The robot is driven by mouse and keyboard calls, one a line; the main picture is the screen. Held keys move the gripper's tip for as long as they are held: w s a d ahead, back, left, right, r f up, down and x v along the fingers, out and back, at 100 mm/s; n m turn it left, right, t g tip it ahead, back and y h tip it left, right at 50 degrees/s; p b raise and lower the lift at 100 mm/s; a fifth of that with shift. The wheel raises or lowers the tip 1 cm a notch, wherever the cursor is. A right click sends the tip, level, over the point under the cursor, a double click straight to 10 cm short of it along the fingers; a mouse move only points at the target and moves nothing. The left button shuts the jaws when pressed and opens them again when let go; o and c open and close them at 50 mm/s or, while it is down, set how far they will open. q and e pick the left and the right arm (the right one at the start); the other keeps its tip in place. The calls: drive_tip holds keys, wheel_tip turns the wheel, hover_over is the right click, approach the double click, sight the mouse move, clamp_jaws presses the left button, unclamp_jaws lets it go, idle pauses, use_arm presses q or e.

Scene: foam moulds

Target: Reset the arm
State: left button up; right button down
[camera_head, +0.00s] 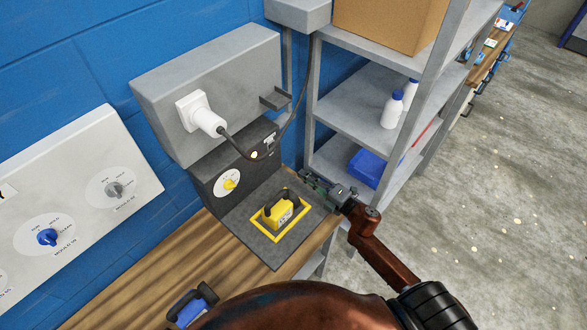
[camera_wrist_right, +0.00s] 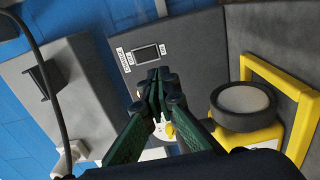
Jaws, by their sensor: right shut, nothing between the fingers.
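My right arm comes in from the bottom right of the head view. Its gripper (camera_head: 308,178) is over the right edge of the dark station plate (camera_head: 258,238), to the right of a yellow block with a dark handle (camera_head: 281,210). In the right wrist view the green fingers (camera_wrist_right: 160,85) are shut together with nothing between them. The yellow block (camera_wrist_right: 250,138) with its round dark-rimmed top shows to their right, apart from them. My left gripper is not in view.
A grey box with a white plug (camera_head: 207,114) and cable hangs above the station. Grey shelves (camera_head: 360,122) with white bottles and a blue bin stand close on the right. A wooden bench (camera_head: 130,285) holds a blue, dark-handled item (camera_head: 192,303). Open floor lies right.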

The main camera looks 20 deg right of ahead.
drive_tip(key=shift+s+d+f, duration=0.1)
drive_tip(key=shift+s+d, duration=0.05)
drive_tip(key=shift+s, duration=0.3)
idle(0.3)
